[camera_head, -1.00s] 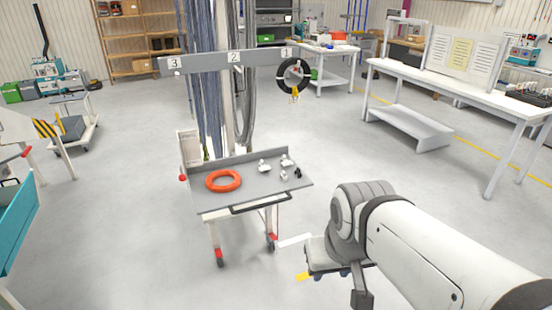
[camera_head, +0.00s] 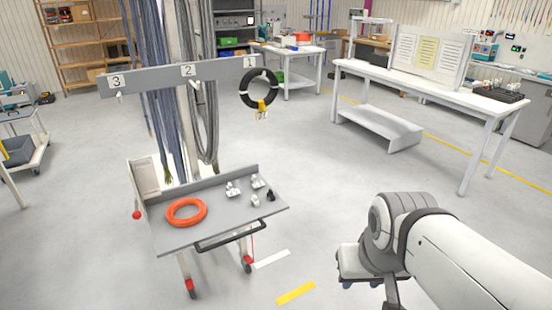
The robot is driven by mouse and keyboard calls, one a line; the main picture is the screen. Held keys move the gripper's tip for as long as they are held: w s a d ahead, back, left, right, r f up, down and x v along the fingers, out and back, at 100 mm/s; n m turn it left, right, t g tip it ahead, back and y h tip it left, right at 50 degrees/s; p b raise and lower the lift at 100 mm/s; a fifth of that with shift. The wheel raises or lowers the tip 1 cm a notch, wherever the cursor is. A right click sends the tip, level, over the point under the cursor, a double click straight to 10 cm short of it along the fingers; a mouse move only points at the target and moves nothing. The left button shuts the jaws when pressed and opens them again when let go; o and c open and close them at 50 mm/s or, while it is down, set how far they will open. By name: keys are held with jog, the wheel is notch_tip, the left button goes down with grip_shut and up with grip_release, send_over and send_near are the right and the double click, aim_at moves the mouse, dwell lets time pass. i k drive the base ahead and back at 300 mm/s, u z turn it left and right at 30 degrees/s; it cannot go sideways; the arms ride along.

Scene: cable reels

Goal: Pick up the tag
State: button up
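A small yellow tag (camera_head: 262,108) hangs at the lower edge of a black cable coil (camera_head: 247,95). The coil hangs at the hook marked 1 on the grey rail (camera_head: 150,80). My gripper (camera_head: 360,283) is at the lower right, low over the floor and well apart from the tag. Only its grey body and small blue parts beneath show. Its fingertips are not clear, so I cannot tell whether it is open or shut.
A grey cart (camera_head: 180,235) below the rail carries an orange coil (camera_head: 187,212) and several small white and dark parts. A white workbench (camera_head: 440,87) stands at the right. Open floor lies between cart and workbench, with a yellow floor mark (camera_head: 296,293).

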aim_at(256, 185)
jog(key=z, duration=0.25)
jog(key=i, duration=1.75)
jog(key=u, duration=0.55)
jog(key=k, duration=0.85)
jog(key=u, duration=0.2)
jog(key=i, duration=0.85)
jog(key=z, duration=0.05)
